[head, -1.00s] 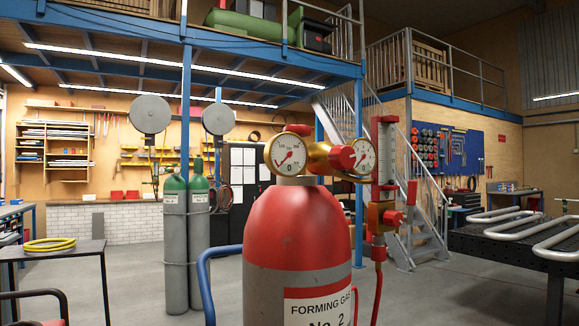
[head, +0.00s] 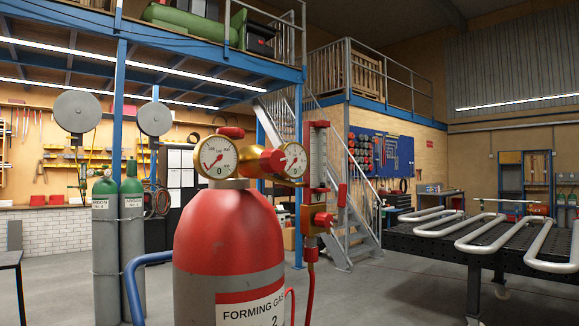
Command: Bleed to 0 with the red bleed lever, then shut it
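A red forming gas cylinder (head: 230,235) stands upright in the near middle of the head view. A brass regulator (head: 257,163) on its top carries a left gauge (head: 214,157) and a right gauge (head: 292,160). Both needles are too small to read surely. A clear flow tube (head: 318,157) in a red frame stands to the right, above a gold block (head: 308,215) with a red knob (head: 324,219). A red upright lever (head: 342,195) shows beside that block; I cannot tell whether it is open or shut. Neither of my grippers is in view.
A red hose (head: 309,290) hangs below the gold block. A blue curved bar (head: 133,285) stands left of the cylinder. Two green-topped argon cylinders (head: 105,240) stand behind at left. A dark perforated table (head: 490,243) with bent pipes (head: 515,232) stands right. Open floor lies between.

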